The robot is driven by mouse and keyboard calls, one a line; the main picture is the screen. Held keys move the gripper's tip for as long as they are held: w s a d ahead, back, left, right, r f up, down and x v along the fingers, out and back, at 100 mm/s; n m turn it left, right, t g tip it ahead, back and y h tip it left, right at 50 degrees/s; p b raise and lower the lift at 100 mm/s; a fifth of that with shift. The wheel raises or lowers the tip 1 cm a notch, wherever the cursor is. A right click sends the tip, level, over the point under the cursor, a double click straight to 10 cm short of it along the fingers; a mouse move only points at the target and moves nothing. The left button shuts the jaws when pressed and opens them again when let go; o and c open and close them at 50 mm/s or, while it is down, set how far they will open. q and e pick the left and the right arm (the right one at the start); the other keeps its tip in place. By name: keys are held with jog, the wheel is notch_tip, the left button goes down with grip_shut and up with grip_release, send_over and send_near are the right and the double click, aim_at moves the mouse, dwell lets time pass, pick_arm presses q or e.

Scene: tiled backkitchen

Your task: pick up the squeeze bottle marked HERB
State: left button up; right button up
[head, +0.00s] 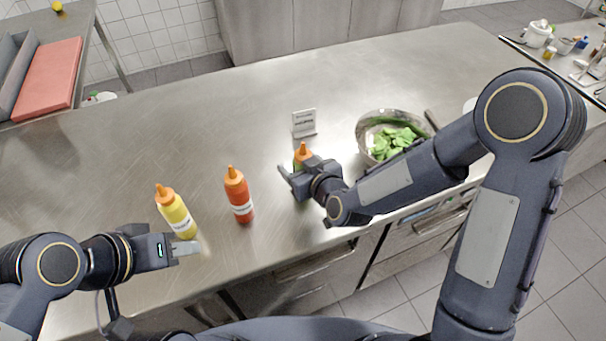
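Three squeeze bottles with orange caps stand upright in a row on the steel counter. They are a yellow one (177,215), a red one (239,199) and a green one (301,155); their label writing is too small to read. My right gripper (291,178) is at the green bottle and hides most of its body. I cannot tell whether its fingers touch or grip the bottle. My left gripper (188,248) is low in front of the yellow bottle, pointing right, with nothing visible in it. Its finger gap is not clear from this angle.
A small sign (304,123) stands behind the green bottle. The steel counter (200,120) is clear behind the yellow and red bottles. A red board (50,75) lies at far left.

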aim_at(299, 155)
jog(key=c, duration=0.5)
jog(key=shift+c, duration=0.2)
jog(key=shift+r, duration=0.2)
jog(key=shift+r, duration=0.2)
notch_tip(299, 155, up, 3)
jog(key=shift+f, duration=0.2)
jog(key=s+d+r+p, duration=0.1)
jog(key=s+d+r, duration=0.3)
jog(key=s+r, duration=0.5)
jog(key=shift+s+r, duration=0.35)
jog(key=shift+s, duration=1.9)
